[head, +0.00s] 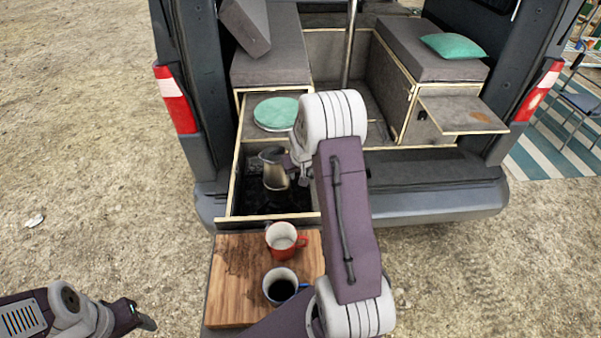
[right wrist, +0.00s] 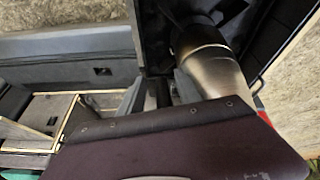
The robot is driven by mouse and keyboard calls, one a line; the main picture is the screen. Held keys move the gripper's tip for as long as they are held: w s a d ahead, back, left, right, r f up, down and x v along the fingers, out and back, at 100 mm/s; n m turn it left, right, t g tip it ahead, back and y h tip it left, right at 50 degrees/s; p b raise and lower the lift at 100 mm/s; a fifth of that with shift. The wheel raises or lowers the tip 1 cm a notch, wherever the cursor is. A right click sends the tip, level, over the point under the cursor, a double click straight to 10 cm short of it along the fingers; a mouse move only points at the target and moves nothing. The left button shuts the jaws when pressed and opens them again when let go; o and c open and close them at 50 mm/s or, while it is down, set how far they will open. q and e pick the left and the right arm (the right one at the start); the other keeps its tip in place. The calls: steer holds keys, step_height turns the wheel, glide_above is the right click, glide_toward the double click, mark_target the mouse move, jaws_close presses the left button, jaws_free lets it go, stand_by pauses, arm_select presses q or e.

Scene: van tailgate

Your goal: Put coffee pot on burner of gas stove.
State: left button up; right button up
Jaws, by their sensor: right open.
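A metal coffee pot (head: 275,169) with a dark top stands upright over the black gas stove (head: 256,202) in the pulled-out drawer. Its base looks to be at the stove, but I cannot tell whether it sits squarely on a burner. In the right wrist view the pot (right wrist: 212,68) is just right of my fingers. My right gripper (head: 294,174) is open beside the pot, partly hidden by my own arm; its fingers also show in the right wrist view (right wrist: 152,95). My left gripper (head: 146,319) is low at the left, away from everything, its jaws unclear.
A wooden board (head: 235,275) in front of the drawer holds a red mug (head: 282,238) and a white-blue mug with dark liquid (head: 279,287). A round green cushion or lid (head: 276,113) lies behind the stove. The van bumper (head: 430,203) is at the right.

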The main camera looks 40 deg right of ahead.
steer(key=v, duration=1.3)
steer(key=shift+w+r, duration=0.2)
steer(key=shift+d, duration=0.1)
